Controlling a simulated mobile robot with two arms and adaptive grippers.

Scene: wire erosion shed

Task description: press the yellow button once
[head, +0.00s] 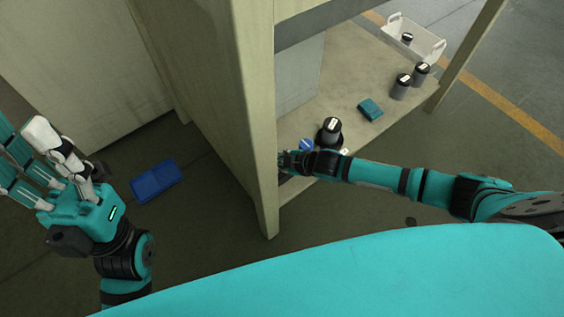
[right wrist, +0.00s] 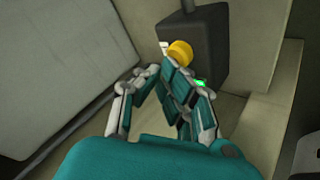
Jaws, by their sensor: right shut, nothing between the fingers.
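The yellow button (right wrist: 180,52) sits on a dark grey box (right wrist: 205,45) in the right wrist view. My right gripper (right wrist: 165,68) is shut and empty, with its fingertips close to the button's near left side. I cannot tell whether they touch it. In the head view my right gripper (head: 284,160) is partly hidden behind the shelf post, and the button is not visible there. My left gripper (head: 22,122) is open and empty at the far left, well away from the shelf.
The shelf's tall post (head: 262,190) stands left of my right gripper. On the shelf board (head: 345,90) are a black-and-grey canister (head: 331,130), a blue round item (head: 306,145), a teal box (head: 370,109), more canisters and a white basket (head: 428,47). A blue case (head: 156,179) lies on the floor.

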